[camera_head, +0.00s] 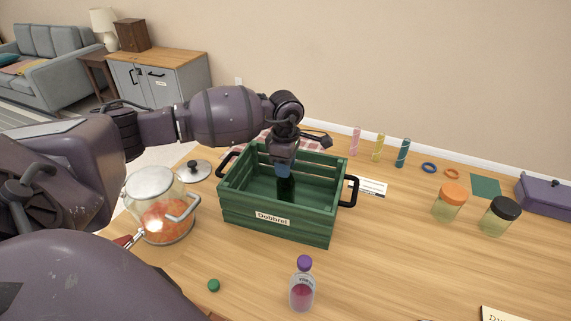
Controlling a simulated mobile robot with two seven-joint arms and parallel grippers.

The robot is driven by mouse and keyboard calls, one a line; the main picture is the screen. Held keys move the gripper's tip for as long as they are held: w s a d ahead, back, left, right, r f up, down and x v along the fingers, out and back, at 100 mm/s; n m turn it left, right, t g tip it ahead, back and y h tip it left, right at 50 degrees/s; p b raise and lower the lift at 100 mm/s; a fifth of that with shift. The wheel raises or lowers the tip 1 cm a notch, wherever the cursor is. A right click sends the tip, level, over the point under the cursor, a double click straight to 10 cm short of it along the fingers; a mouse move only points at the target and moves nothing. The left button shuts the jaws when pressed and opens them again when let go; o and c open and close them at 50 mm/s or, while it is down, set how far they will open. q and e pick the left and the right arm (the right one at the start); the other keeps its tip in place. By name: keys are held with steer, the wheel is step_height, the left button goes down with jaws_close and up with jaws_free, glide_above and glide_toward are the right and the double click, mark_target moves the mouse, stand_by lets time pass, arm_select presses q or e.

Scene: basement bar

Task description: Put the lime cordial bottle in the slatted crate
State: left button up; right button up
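The slatted crate (238,208) is green with black side handles and a front label reading "Dobbrel". It stands open on the wooden table. My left gripper (284,167) points down into it and appears shut on the top of a dark green bottle (286,188), which I take to be the lime cordial bottle. The bottle is upright inside the crate's walls. Its label is not visible, and I cannot tell whether its base touches the crate floor. The fingertips are small and dark here. My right gripper is out of view.
A purple-capped bottle (302,288) and a green ball (213,285) are in front. Two jars (450,203) and a purple case (545,197) stand right.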

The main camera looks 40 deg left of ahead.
arm_select(q)
steer(key=shift+o, duration=1.1)
steer(key=shift+r, duration=0.55)
step_height(320, 180, up, 11)
steer(key=shift+p, duration=0.4)
steer(key=shift+s, duration=0.1)
